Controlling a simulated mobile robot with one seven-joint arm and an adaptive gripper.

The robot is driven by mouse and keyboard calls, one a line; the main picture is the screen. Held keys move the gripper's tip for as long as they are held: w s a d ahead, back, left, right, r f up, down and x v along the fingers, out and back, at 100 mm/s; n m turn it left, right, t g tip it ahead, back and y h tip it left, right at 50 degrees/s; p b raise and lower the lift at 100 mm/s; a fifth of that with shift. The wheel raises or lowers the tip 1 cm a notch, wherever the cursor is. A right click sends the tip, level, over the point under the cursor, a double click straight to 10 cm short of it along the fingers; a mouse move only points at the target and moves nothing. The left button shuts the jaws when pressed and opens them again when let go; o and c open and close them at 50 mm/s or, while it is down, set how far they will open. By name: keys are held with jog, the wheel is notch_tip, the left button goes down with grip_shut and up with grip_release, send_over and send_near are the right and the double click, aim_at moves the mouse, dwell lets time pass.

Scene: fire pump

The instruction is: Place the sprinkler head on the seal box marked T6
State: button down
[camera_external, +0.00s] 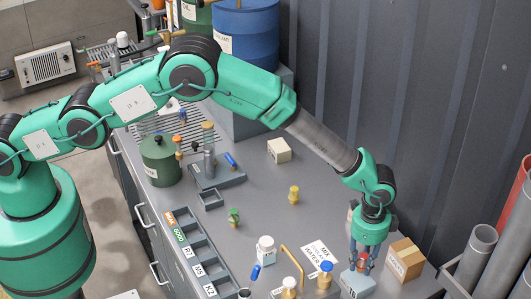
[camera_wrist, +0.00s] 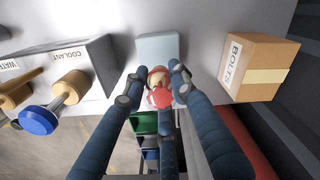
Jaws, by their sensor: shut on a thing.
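The sprinkler head, red with a paler metal part, is held between my fingertips and shows in the wrist view (camera_wrist: 159,90). In the external view only a small red part of it (camera_external: 362,264) shows between the fingers. My gripper (camera_external: 361,262) points down at the lower right of the bench, shut on the sprinkler head. A light blue box (camera_external: 357,285) stands directly below; its front label is too small to read surely. In the wrist view the box (camera_wrist: 158,46) lies just beyond the head. I cannot tell whether the head touches it.
A cardboard box (camera_external: 405,260) stands close to the right; its label reads BOLTS in the wrist view (camera_wrist: 259,67). A grey COOLANT holder (camera_wrist: 83,62) with valve-like parts is to the left. Pipes (camera_external: 474,250) stand at the right edge. The bench middle is fairly clear.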

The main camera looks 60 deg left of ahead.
aim_at(361, 270)
jog(key=shift+f, duration=1.7)
jog(key=shift+f, duration=0.2)
jog(key=c, duration=1.4)
grip_release()
jog(key=shift+r, duration=0.25)
jog(key=shift+r+b, duration=0.65)
jog(key=shift+r, duration=5.3)
jog(key=shift+a, duration=0.1)
